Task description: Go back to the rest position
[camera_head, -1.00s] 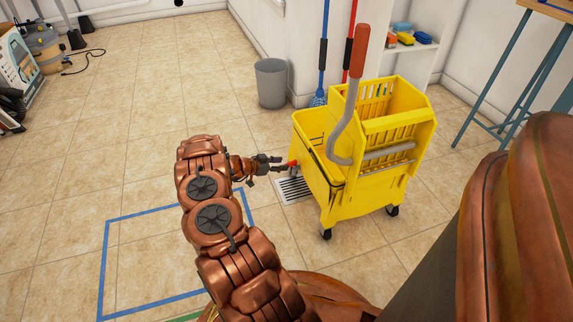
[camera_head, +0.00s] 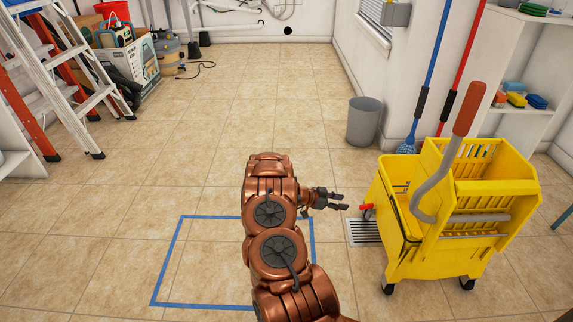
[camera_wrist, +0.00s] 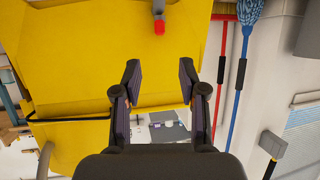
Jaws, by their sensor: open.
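My gripper (camera_head: 338,201) is open and empty in the head view, at the end of my copper-coloured arm, pointing right. It is apart from the yellow mop wringer bucket (camera_head: 403,245), which stands upright to its right on dark casters. The bucket has a grey lever with a red-brown grip (camera_head: 469,108), standing up and tilted. A small red-handled part (camera_head: 367,207) sticks out of the bucket's left side, just right of my fingertips. In the wrist view, my open fingers (camera_wrist: 160,85) face the yellow bucket wall (camera_wrist: 75,65), with the red part (camera_wrist: 159,25) at the top.
A blue tape square (camera_head: 166,262) lies on the tiled floor under my arm. A floor drain (camera_head: 364,233) is left of the bucket. A grey bin (camera_head: 364,122), a blue mop (camera_head: 407,146) and a red-handled pole (camera_head: 463,68) stand behind. A ladder (camera_head: 62,85) is at left. The middle floor is clear.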

